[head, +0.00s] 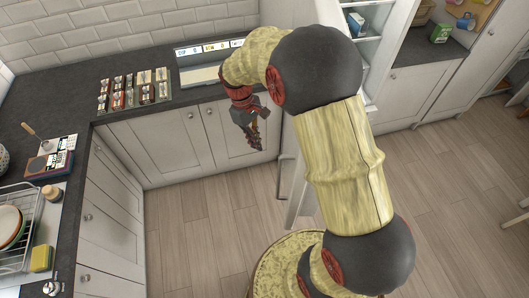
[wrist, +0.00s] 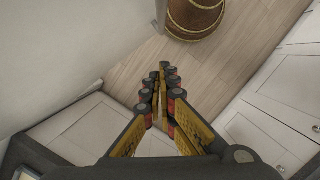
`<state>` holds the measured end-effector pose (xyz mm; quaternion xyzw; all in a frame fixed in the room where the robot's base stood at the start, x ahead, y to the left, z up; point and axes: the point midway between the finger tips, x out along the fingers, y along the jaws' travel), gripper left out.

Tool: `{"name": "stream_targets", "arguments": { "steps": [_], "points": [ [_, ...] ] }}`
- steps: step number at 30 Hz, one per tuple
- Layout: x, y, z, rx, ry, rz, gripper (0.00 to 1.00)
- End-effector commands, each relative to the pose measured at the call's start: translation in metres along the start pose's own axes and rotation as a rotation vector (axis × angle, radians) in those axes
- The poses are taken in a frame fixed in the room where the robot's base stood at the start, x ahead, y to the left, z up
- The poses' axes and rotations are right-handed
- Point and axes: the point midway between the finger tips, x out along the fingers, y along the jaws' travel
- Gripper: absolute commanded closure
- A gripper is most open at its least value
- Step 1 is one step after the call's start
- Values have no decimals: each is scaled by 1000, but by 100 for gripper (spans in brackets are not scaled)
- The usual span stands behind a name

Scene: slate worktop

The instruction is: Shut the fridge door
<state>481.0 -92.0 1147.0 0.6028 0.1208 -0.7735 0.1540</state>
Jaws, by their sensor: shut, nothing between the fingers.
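The fridge (head: 370,75) stands open at the upper middle of the head view, with its white shelves partly showing behind my arm. Its white door (head: 299,200) stands swung out toward me, seen nearly edge-on, with a bar handle on its left face. Much of the door is hidden by my arm. My gripper (head: 253,138) is shut and empty, to the left of the door in front of the lower cabinets. In the wrist view my closed fingers (wrist: 160,95) point at the floor, and a large pale surface, likely the door (wrist: 60,50), fills the left, apart from the fingers.
The dark worktop (head: 60,110) runs along the back and left, with spice jars (head: 135,88), a dish rack (head: 18,225) and a yellow sponge (head: 41,258). White lower cabinets (head: 165,140) stand below. The wooden floor (head: 215,220) is clear left of the door.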

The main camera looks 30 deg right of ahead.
Motion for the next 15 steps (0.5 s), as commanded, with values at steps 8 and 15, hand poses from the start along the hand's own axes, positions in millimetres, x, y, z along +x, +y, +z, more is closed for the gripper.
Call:
{"name": "stream_targets", "arguments": {
  "steps": [8, 15],
  "points": [
    [49, -1, 1, 2, -4, -2, 100],
    [95, -1, 1, 3, -2, -1, 100]
  ]
}}
